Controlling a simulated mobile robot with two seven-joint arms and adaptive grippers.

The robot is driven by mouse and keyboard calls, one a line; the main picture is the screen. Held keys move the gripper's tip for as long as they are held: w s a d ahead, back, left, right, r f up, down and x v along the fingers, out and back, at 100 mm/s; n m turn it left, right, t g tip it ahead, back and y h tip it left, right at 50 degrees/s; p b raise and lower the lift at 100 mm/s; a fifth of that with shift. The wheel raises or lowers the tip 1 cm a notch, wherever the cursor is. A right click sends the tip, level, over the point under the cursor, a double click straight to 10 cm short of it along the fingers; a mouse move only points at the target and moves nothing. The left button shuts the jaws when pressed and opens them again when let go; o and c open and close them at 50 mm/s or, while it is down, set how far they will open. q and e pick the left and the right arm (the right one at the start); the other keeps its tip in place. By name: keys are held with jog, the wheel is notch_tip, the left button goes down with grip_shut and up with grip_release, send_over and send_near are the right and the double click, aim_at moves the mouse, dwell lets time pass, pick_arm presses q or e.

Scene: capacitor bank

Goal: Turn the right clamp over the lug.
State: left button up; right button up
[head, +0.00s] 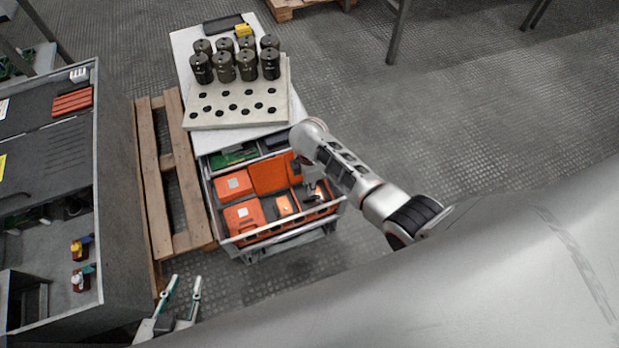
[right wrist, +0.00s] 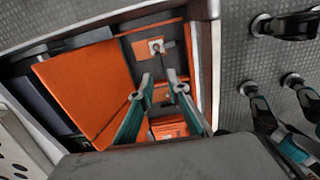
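Two small coloured fittings sit near the cabinet's right wall in the head view. The upper one (head: 82,247) is yellow, red and blue; the lower one (head: 81,277) is yellow, white and teal. They may be the clamps; I cannot tell which is the right one, nor make out the lug. My left gripper (head: 184,284) is open and empty, right of the cabinet wall, apart from both fittings. My right gripper is over the open drawer; its fingers (right wrist: 160,80) are apart, with nothing visibly held. Its fingertips are hard to make out in the head view.
The grey cabinet (head: 118,235) stands at left, beside a wooden pallet (head: 157,185). The open drawer (head: 277,236) holds several orange boxes (head: 242,216). Above it, a pale perforated block (head: 222,118) carries several dark cylinders (head: 246,66). Floor at right is mostly clear.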

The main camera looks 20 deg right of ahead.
jog(key=shift+r, duration=2.15)
jog(key=shift+s, duration=0.1)
